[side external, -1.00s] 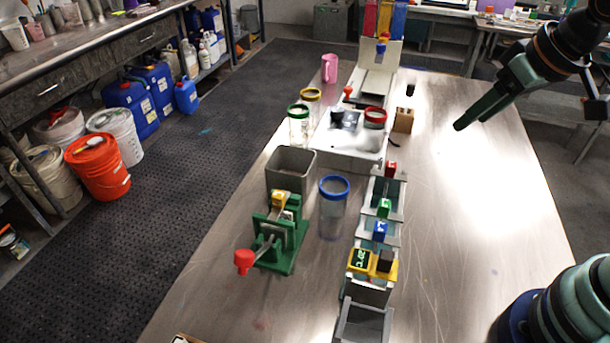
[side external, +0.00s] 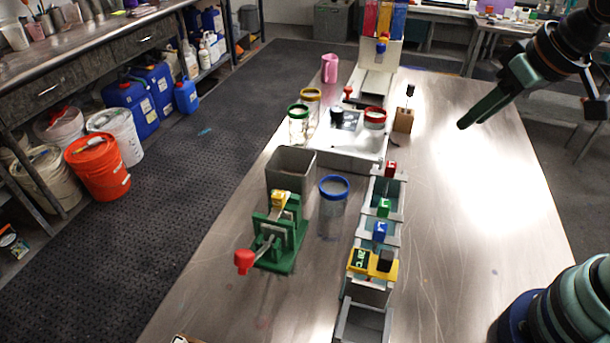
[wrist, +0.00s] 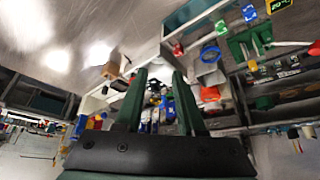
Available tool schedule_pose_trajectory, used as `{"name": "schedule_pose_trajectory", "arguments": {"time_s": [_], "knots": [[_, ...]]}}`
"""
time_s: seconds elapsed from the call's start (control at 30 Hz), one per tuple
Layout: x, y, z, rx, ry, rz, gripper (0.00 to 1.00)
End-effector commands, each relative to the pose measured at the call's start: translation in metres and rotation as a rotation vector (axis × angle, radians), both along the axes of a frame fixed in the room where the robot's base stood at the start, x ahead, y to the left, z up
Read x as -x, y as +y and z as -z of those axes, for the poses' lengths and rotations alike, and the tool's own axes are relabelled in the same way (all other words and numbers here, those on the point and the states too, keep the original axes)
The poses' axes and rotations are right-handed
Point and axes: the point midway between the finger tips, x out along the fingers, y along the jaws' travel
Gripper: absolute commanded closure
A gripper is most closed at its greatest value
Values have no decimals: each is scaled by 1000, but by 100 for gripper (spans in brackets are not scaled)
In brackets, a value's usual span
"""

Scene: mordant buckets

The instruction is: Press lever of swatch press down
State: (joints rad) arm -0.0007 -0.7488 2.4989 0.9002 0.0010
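The swatch press (side external: 281,240) is a green frame standing on the near left part of the table. Its lever sticks out to the near left and ends in a red knob (side external: 244,262); a yellow block (side external: 280,199) sits at its top. The press also shows at the upper right of the wrist view (wrist: 250,44), with the red knob (wrist: 314,48) at the edge. My gripper (side external: 462,126) hangs above the right side of the table, well apart from the press. In the wrist view its two green fingers (wrist: 160,76) stand apart with nothing gripped between them.
A grey bin (side external: 290,168) stands behind the press. A blue-rimmed jar (side external: 333,210) is right of it, and a row of trays (side external: 362,323) with coloured blocks is further right. A wooden block (side external: 404,120) holds a dark-tipped tool. The table's right side is clear.

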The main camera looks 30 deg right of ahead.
Motion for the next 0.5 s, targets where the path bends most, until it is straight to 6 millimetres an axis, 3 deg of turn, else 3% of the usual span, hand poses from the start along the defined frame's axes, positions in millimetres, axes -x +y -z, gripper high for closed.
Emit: {"name": "schedule_pose_trajectory", "arguments": {"time_s": [0.03,0.07,0.1,0.27,0.5], "knots": [[-1,2,-1,-2,2,-2,85],[-2,3,-2,-4,4,-3,97],[-4,6,-3,-8,10,-6,100],[-19,30,-10,-39,51,-15,100],[-48,92,-19,-92,146,-24,100]]}}
